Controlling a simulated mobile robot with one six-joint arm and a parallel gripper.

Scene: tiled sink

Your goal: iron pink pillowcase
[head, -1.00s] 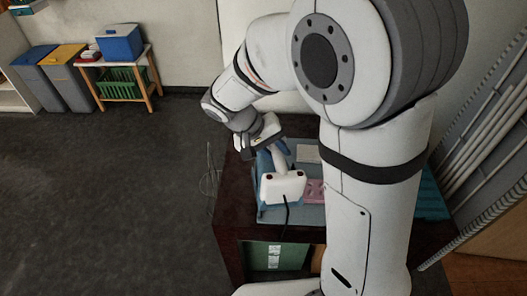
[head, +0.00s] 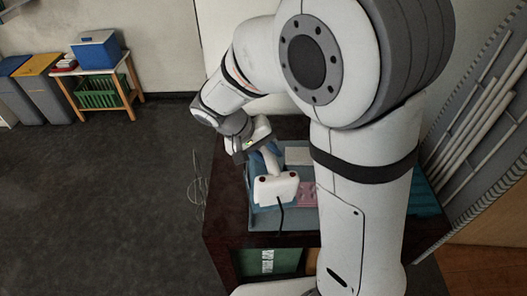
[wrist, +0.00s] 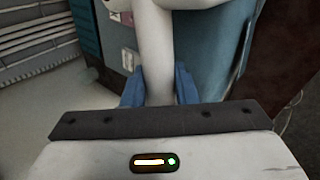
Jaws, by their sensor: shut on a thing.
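A white iron (head: 275,188) with a dark cord is above or on a blue-grey mat (head: 265,220); I cannot tell whether it touches the mat. My gripper (head: 266,158) has its blue fingers shut around the iron's handle. In the wrist view the white handle (wrist: 157,60) runs between the blue fingertips (wrist: 160,90). The pink pillowcase (head: 307,194) lies on the mat just right of the iron, partly hidden by my arm.
The mat lies on a dark brown table (head: 225,205). A pale block (head: 298,154) is behind the pillowcase. A wiry thing (head: 197,187) stands left of the table.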

